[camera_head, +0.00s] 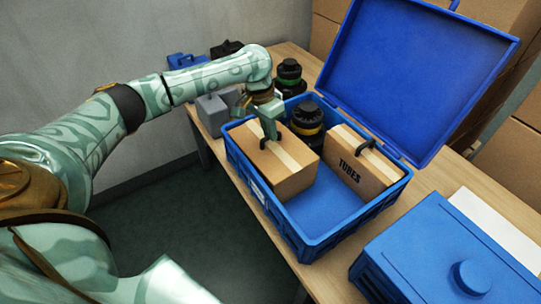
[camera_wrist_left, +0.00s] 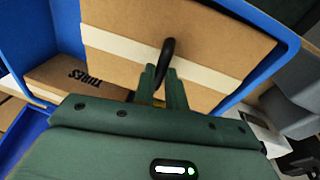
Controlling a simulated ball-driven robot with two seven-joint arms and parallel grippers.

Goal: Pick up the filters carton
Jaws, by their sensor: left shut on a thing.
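A brown carton (camera_head: 273,167) with a pale tape strip and a dark handle is at the left end of the open blue crate (camera_head: 308,245). No label shows on it, but it is the one beside the carton marked TUBES (camera_head: 361,163). My left gripper (camera_head: 269,130) is over its top, shut on the handle. In the left wrist view, the fingers (camera_wrist_left: 164,88) close around the black handle (camera_wrist_left: 167,58) of this carton (camera_wrist_left: 200,40). I cannot tell whether its underside touches the crate floor. My right gripper is not in view.
A black canister (camera_head: 307,119) stands in the crate behind the cartons. The blue lid (camera_head: 420,75) is raised at the back. A blue box (camera_head: 440,255) stands at the right on the wooden table, and grey boxes (camera_head: 213,112) stand at the left. The crate's front floor is clear.

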